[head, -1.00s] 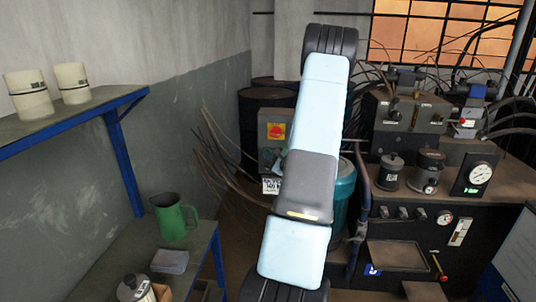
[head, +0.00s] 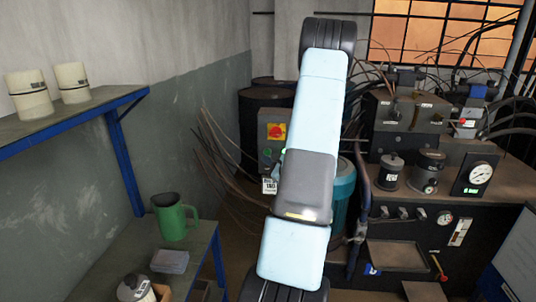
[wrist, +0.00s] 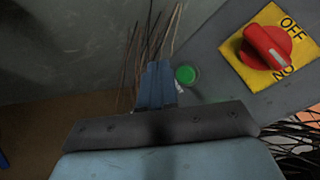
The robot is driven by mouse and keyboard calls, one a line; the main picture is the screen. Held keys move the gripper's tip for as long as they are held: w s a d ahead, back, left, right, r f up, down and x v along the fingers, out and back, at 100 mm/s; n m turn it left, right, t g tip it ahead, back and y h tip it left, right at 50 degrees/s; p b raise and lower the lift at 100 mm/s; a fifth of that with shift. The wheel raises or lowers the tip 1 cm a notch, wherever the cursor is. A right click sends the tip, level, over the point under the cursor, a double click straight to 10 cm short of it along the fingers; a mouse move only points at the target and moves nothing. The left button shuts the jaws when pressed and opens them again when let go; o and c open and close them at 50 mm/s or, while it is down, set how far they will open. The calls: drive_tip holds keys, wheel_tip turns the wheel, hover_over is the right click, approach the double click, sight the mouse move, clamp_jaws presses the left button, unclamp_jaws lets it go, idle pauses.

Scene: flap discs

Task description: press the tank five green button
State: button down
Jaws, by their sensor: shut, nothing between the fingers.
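A grey control box (head: 275,125) stands past my arm in the head view. It has a red rotary switch on a yellow plate and a small green button (head: 267,152) below it. The wrist view shows the green button (wrist: 187,75) close up, uncovered. My gripper (wrist: 160,68) is shut and empty, its fingertips just left of the button in that picture. I cannot tell how deep the gap is. In the head view my arm hides most of the gripper.
The red switch (wrist: 267,47) is right of the button. Thin rods (head: 215,150) lean left of the box. A teal cylinder (head: 344,190) and a black hydraulic bench (head: 440,250) stand right. A shelf (head: 120,255) with a green jug (head: 174,217) is left.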

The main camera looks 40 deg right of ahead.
drive_tip(key=shift+s+a, duration=0.7)
drive_tip(key=shift+a, duration=0.1)
idle(0.4)
drive_tip(key=s+a+r+n+g+y, duration=0.1)
drive_tip(key=a+r+n+g+y, duration=0.3)
drive_tip(key=a, duration=0.7)
drive_tip(key=a+r+n+g+y, duration=0.2)
drive_tip(key=a+r+n+y, duration=0.3)
drive_tip(key=a, duration=0.5)
drive_tip(key=s+a+r+n+g+y, duration=0.1)
drive_tip(key=a+r+n+g+y, duration=0.15)
drive_tip(key=a+r+n, duration=0.6)
drive_tip(key=s+a+n+g+h, duration=0.4)
drive_tip(key=s+a+g, duration=0.2)
drive_tip(key=s+a, duration=0.5)
drive_tip(key=s+d+r+n+t+h, duration=0.2)
drive_tip(key=s+r+n+h, duration=0.3)
drive_tip(key=s, duration=0.5)
drive_tip(key=shift+s+r+t+h, duration=0.35)
drive_tip(key=shift+r+t+h, duration=0.1)
drive_tip(key=shift+r+h, duration=0.2)
